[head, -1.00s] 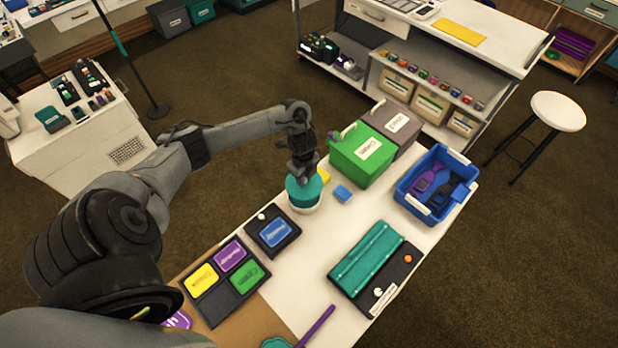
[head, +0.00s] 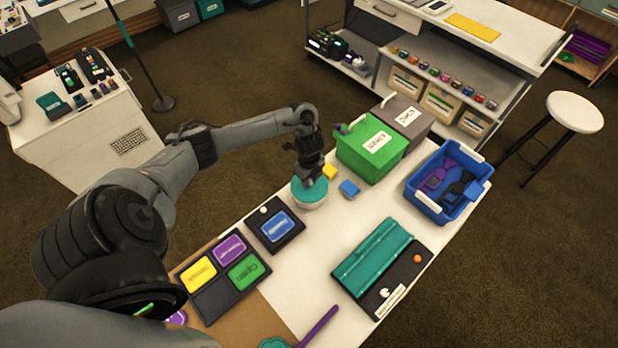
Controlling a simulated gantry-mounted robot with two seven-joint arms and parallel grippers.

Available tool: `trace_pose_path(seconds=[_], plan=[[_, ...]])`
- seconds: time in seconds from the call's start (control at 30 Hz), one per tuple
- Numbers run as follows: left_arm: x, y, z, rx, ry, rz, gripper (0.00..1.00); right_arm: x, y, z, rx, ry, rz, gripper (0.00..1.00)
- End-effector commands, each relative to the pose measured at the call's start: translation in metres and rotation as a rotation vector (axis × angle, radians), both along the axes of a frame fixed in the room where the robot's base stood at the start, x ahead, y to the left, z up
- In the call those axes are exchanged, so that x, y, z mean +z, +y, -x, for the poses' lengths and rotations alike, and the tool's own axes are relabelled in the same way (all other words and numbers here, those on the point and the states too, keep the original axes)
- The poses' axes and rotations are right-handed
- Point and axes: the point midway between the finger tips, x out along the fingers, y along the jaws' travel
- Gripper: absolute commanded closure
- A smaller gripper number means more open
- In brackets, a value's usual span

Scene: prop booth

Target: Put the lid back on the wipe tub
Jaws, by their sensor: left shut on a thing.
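The teal lid (head: 311,192) is at the top of the white wipe tub (head: 310,206), near the left edge of the white table. My left gripper (head: 311,178) points down and is shut on the lid from above, its fingers partly hiding the lid's far side. The lid looks level and meets the tub's rim, with a white band of tub showing below it. I cannot tell whether it is fully pressed down. My right gripper is not in view.
A yellow block (head: 329,171) and a blue block (head: 349,189) lie close right of the tub. Behind are a green box (head: 362,157) and a grey box (head: 411,130). A dark tray with a blue card (head: 272,243) stands in front. Table between is clear.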

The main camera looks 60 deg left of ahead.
Motion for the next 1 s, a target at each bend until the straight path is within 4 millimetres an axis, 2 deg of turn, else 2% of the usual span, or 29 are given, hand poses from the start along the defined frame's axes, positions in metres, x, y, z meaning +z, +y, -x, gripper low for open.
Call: trace_pose_path(seconds=[1.0], plan=[[0.0,0.0016,0.0008,0.0,0.001,0.0,1.0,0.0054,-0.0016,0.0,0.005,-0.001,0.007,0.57]])
